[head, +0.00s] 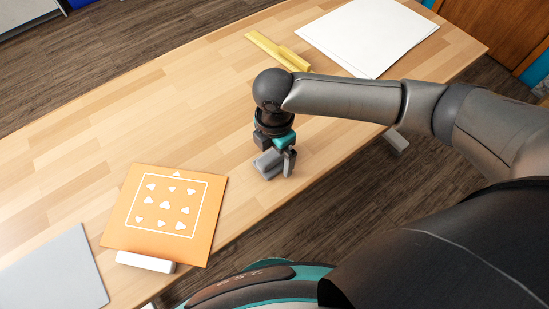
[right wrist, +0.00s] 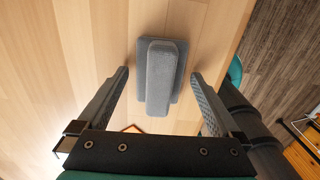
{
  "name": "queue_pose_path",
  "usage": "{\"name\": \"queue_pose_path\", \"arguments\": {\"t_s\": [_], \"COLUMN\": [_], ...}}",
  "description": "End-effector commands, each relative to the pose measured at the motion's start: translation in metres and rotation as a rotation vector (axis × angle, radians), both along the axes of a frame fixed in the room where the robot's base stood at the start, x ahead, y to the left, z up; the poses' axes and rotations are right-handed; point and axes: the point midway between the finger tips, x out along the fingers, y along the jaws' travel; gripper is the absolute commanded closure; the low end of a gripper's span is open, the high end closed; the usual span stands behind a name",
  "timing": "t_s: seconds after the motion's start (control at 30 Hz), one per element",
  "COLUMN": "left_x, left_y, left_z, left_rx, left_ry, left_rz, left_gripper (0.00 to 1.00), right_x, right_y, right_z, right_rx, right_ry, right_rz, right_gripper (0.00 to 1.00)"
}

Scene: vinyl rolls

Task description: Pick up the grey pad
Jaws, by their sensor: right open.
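The grey pad (right wrist: 161,78) is a block with a raised narrow grip on a wider base, resting on the wooden table. In the head view the grey pad (head: 267,163) lies near the table's front edge, under my right gripper. My right gripper (head: 275,166) points down with its fingers apart. In the right wrist view its fingertips (right wrist: 158,76) stand on either side of the pad, with gaps between. The near part of the pad is partly covered by the gripper in the head view. My left gripper is not in view.
The wooden table (head: 120,100) has clear room at left. An orange sheet with white shapes (head: 140,230) lies at front left, beside a white block (head: 146,262). A grey sheet (head: 50,275) is at far left. A yellow tool (head: 276,50) and white sheets (head: 366,35) lie at the back.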

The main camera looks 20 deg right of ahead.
Motion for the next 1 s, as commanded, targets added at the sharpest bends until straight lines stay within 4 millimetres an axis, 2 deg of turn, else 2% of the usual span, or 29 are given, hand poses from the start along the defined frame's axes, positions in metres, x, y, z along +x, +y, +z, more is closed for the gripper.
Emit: {"name": "queue_pose_path", "arguments": {"t_s": [0.27,0.9,1.0], "left_x": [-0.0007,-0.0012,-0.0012], "left_y": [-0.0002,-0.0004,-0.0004], "left_z": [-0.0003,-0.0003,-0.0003], "left_rx": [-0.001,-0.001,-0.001], "left_ry": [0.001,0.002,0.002], "left_rz": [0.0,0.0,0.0], "left_gripper": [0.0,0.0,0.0], "right_x": [0.0001,0.0001,0.0001], "right_y": [0.0001,-0.0001,-0.0001], "right_z": [-0.0017,-0.0015,-0.0014], "right_rx": [0.0,0.0,0.0], "right_ry": [-0.001,-0.001,-0.001], "right_rz": [0.0,0.0,0.0], "right_gripper": [0.02,0.74,0.79]}}
